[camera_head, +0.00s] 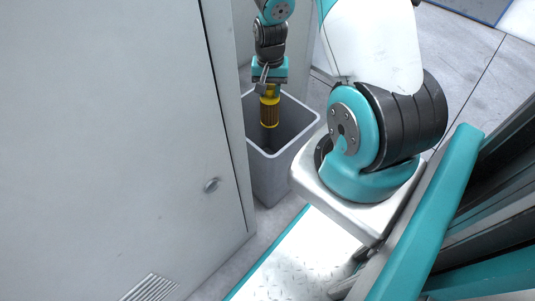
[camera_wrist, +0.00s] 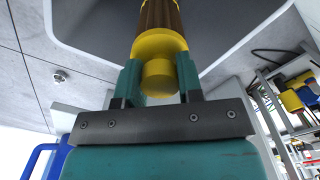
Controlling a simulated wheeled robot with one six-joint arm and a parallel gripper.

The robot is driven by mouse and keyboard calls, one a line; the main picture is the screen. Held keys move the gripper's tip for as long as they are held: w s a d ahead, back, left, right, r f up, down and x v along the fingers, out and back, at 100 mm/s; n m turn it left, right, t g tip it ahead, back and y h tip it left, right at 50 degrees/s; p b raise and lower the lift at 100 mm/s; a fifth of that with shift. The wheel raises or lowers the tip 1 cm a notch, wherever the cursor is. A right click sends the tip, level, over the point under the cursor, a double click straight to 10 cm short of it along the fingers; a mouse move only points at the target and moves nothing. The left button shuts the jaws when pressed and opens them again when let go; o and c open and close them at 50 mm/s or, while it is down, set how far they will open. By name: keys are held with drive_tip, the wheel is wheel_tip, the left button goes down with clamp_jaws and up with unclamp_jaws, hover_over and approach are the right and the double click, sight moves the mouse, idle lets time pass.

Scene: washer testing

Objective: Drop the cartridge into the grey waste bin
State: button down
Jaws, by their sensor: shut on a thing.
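The cartridge (camera_head: 269,108) is yellow with a dark ribbed brown body. It hangs upright below my gripper (camera_head: 265,86) in the head view, over the opening of the grey waste bin (camera_head: 268,180). My gripper is shut on its top end. In the wrist view, the teal fingers of my gripper (camera_wrist: 158,82) hold the yellow end of the cartridge (camera_wrist: 160,45) from both sides, and its far end is cut off by the frame. Behind it is the bin (camera_wrist: 95,38). I cannot tell whether the cartridge's lower end is below the rim.
A grey cabinet (camera_head: 110,130) with a round lock stands close on the left of the bin. Bare floor (camera_head: 460,50) shows at the upper right. A rack with coloured items (camera_wrist: 295,95) shows at the right of the wrist view.

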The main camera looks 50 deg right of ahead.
drive_tip(key=c, duration=0.7)
unclamp_jaws()
wheel_tip(320, 180, up, 18)
drive_tip(key=p, duration=0.6)
drive_tip(key=shift+f, duration=0.25)
